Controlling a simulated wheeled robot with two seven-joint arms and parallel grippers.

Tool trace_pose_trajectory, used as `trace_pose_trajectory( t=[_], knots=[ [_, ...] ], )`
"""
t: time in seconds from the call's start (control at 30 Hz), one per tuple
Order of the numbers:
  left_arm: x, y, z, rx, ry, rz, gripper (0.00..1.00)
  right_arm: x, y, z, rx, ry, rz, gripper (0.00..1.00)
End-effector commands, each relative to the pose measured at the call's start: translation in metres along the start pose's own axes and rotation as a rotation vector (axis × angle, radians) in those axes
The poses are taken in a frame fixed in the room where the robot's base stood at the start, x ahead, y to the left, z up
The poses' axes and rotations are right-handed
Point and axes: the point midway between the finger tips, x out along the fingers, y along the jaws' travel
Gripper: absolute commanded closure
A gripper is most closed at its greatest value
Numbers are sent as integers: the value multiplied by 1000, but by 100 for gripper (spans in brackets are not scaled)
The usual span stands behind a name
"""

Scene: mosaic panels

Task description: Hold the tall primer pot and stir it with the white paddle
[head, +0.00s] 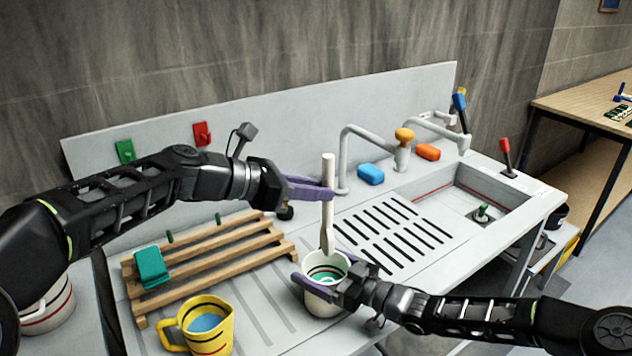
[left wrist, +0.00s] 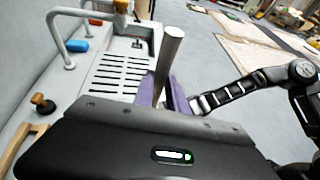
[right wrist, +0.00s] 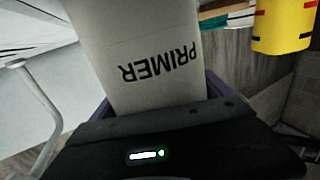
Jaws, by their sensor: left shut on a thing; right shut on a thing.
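The white paddle (head: 327,205) is upright in my left gripper (head: 330,190), which is shut on its handle. Its handle also shows in the left wrist view (left wrist: 168,62). The paddle's lower end is at the mouth of the primer pot (head: 318,299); whether it dips inside is hard to tell. The pot is white with dark bands and teal contents. My right gripper (head: 325,288) is shut on the pot from the right side. In the right wrist view the pot (right wrist: 140,50) fills the gap between the fingers and shows the word PRIMER.
A yellow mug (head: 218,338) with blue contents stands left of the pot. A wooden rack (head: 205,268) holds a teal sponge (head: 152,266). A slotted drainboard (head: 385,232), a tap (head: 345,150) and a sink (head: 470,205) lie to the right.

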Motion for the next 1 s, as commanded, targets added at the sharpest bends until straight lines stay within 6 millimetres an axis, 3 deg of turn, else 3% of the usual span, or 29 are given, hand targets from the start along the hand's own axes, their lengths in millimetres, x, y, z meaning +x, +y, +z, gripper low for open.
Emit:
trace_pose_trajectory(
  t=[1.0],
  knots=[
    [34,0,-82,-2,1,-2,100,0,0,1,2,-2,0,76]
  ],
)
